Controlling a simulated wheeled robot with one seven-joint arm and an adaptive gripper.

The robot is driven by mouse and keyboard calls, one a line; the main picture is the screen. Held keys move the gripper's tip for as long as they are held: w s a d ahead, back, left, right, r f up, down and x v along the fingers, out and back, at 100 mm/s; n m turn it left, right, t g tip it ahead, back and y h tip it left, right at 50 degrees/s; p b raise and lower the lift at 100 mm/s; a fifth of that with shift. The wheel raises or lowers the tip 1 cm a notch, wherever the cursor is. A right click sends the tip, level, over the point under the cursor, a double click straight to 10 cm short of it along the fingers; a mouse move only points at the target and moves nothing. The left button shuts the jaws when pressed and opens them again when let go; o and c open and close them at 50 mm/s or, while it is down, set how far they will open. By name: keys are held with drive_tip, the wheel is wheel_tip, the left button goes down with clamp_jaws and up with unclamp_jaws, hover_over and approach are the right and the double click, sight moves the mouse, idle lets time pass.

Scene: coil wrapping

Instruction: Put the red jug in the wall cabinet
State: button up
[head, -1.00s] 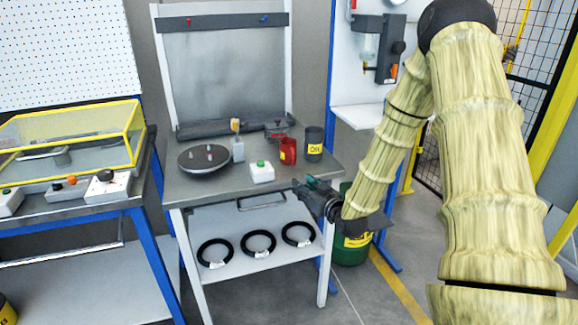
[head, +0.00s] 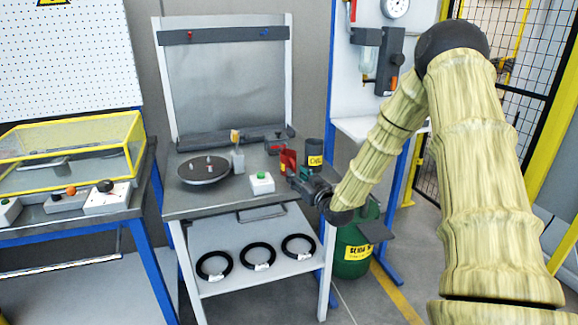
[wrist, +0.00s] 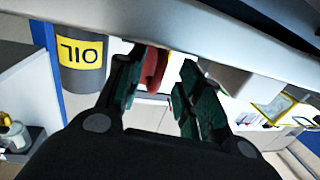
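The red jug (head: 288,161) stands on the grey workbench (head: 230,199), left of a dark grey OIL can (head: 314,156). My gripper (head: 297,172) is at the front right of the bench top, right by the jug, and partly covers it in the head view. In the tilted wrist view, my gripper (wrist: 162,72) has its two green fingers apart. The red jug (wrist: 155,68) shows in the gap, nearer the left finger; I cannot tell whether it touches. The wall cabinet cannot be made out in either view.
The OIL can (wrist: 80,55) is close beside the fingers. A white box with a green button (head: 262,183), a brush in a holder (head: 237,155) and a round turntable (head: 204,170) are on the bench. Black coils (head: 258,256) lie on the shelf below. A green bin (head: 354,245) stands right.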

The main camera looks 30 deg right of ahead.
sight(290, 166)
drive_tip(key=shift+w+d, duration=0.1)
drive_tip(key=shift+w, duration=1.35)
clamp_jaws()
drive_tip(key=shift+r, duration=0.2)
